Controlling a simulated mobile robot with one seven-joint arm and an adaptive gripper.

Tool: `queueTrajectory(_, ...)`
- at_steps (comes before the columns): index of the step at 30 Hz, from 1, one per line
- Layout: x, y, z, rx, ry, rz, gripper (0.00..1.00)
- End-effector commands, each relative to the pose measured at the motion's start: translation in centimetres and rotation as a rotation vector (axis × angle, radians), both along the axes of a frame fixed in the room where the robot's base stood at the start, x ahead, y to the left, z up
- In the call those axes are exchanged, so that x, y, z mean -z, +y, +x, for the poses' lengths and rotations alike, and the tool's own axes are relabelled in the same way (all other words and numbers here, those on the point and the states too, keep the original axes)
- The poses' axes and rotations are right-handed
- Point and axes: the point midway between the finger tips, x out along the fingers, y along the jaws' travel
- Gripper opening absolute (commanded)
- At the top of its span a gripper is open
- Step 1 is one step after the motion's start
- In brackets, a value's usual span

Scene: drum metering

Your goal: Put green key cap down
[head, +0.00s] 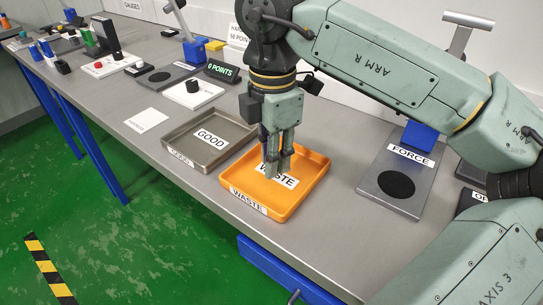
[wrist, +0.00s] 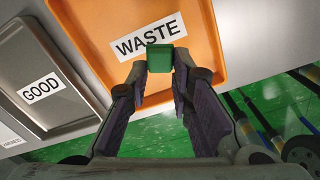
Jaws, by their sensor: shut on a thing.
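The green key cap (wrist: 161,58) is a small green block between my fingertips in the wrist view. My gripper (wrist: 160,72) is shut on it. In the head view my gripper (head: 278,172) points down over the orange WASTE tray (head: 243,207), and the cap is hidden there by the fingers. The same tray (wrist: 208,43) fills the middle of the wrist view, with its white WASTE label just beyond the cap. I cannot tell whether the cap touches the tray floor.
The grey GOOD tray (head: 187,128) stands directly left of the orange tray. The FORCE plate (head: 395,185) with a black disc is to the right. A display reading 0 POINTS (head: 221,71) and a white block with a black knob (head: 193,92) stand further back. The orange tray looks otherwise empty.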

Motion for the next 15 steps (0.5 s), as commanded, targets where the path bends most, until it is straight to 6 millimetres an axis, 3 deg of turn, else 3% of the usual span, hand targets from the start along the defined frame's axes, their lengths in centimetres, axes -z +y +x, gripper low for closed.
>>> queueTrajectory(3, 0.0, 0.2, 1.4, -0.001, 0.001, 0.002, 0.08)
queueTrajectory(7, 0.5, 0.1, 1.7, 0.001, 0.000, 0.000, 0.08)
queueTrajectory(15, 3.6, 0.1, 1.7, 0.000, 0.001, 0.000, 0.08)
